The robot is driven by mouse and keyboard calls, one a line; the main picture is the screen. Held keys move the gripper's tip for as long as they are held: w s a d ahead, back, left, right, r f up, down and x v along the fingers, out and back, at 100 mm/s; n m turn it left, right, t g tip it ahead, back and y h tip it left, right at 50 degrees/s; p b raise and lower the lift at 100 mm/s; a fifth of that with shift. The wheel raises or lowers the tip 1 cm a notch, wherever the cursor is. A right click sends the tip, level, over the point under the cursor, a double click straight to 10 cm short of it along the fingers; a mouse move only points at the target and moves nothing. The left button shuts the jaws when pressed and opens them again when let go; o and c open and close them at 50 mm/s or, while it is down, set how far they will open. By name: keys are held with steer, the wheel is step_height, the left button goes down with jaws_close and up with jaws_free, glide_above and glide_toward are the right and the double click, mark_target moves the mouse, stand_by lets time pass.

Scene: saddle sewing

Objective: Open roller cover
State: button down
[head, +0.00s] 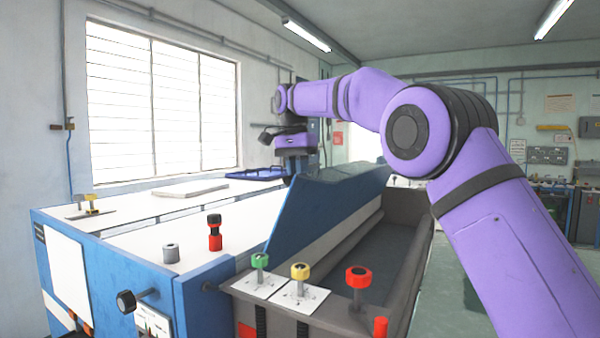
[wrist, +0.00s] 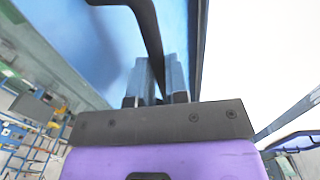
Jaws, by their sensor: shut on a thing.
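The roller cover is a long blue panel (head: 322,207) on the blue machine in the head view. It stands tilted up, with the grey trough beside it open to view. In the wrist view the blue cover (wrist: 100,45) fills the upper left. My gripper (head: 296,166) is at the far upper end of the cover. In the wrist view my gripper (wrist: 158,75) is shut on a dark curved handle (wrist: 148,28) in front of the blue surface. The fingertips are partly hidden in the head view.
The grey trough (head: 350,262) lies right of the cover. Green (head: 259,262), yellow (head: 300,272) and red (head: 358,278) knobs stand at its near end. A red and black knob (head: 214,232) and a grey cylinder (head: 171,253) stand on the white machine top. A window wall is at left.

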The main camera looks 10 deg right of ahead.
steer(key=shift+a+f, duration=0.3)
steer(key=shift+f, duration=0.1)
steer(key=c, duration=1.1)
jaws_free()
steer(key=shift+w+a+f, duration=0.1)
steer(key=shift+w, duration=0.05)
steer(key=shift+d+r, duration=0.2)
steer(key=shift+r, duration=0.1)
steer(key=shift+r, duration=1.7)
steer(key=s+d, duration=0.1)
steer(key=s, duration=0.4)
steer(key=s+d+r, duration=0.1)
steer(key=s, duration=0.4)
steer(key=s+d, duration=0.1)
steer(key=s, duration=0.5)
steer(key=shift+r, duration=0.2)
